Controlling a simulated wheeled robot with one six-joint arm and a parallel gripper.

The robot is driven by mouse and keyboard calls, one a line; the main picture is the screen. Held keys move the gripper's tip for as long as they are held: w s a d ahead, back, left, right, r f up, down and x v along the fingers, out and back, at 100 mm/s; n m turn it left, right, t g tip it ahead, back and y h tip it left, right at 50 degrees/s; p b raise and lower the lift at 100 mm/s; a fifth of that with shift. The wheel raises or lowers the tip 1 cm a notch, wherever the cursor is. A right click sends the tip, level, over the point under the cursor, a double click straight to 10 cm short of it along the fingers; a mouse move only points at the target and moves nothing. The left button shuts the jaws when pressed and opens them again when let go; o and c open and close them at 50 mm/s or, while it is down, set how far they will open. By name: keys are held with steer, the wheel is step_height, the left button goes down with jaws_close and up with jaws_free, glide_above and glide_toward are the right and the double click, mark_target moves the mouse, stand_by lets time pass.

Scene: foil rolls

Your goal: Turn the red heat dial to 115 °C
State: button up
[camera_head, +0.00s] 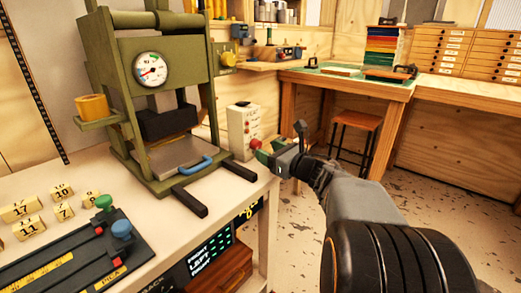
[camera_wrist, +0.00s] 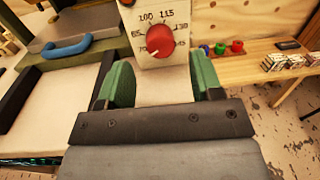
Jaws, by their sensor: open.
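The red heat dial (camera_wrist: 160,40) sits on the front of a cream control box (camera_head: 240,122) beside the green press. In the wrist view the printed numbers 100 and 115 stand above the dial, with more numbers at its sides. A small pale mark shows low on the dial, but I cannot tell its exact setting. My gripper (camera_wrist: 163,82) is open, its two green fingers wide apart below the dial in that view. The dial lies between and beyond the fingertips, and nothing is held. In the head view my gripper (camera_head: 266,152) is close in front of the box and partly hides it.
The green press (camera_head: 145,60) with a round gauge and a blue-handled plate (camera_head: 197,164) stands left of the box. Two dark rails reach toward the bench's front edge. A wooden stool (camera_head: 357,122) and a workbench are behind on the right. Open floor lies right of the bench.

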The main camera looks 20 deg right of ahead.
mark_target(259, 146)
steer(key=shift+x, duration=2)
steer(key=shift+c, duration=0.2)
steer(key=c, duration=0.9)
